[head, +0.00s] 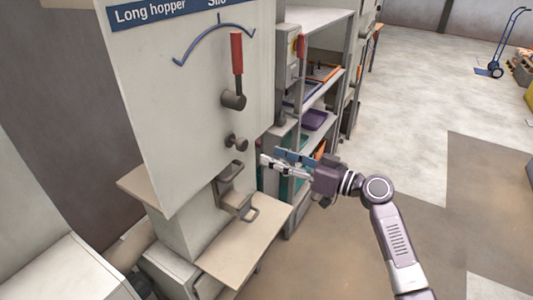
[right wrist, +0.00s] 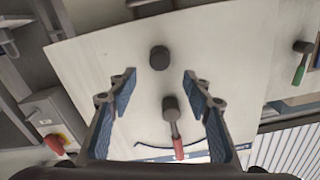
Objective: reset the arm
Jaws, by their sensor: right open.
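My right gripper (head: 270,159) is in the middle of the head view, its arm coming in from the lower right. Its fingers point left, toward the bagger, and stand beside its front panel (head: 175,100). In the right wrist view the two blue-padded fingers (right wrist: 160,76) are spread, with nothing between them. Past them are a dark round knob (right wrist: 159,57) and a lever with a red handle (right wrist: 174,130). In the head view the red lever (head: 237,55) points up under a blue arc, above the small knob (head: 236,142). My left gripper is not in view.
Below the panel are a metal bracket (head: 236,200) and a tan shelf board (head: 245,240). Behind the gripper stands a shelf rack (head: 322,20) with trays, including a purple tray (head: 314,120). A blue hand truck (head: 505,42) stands at the far right. The floor on the right is largely clear.

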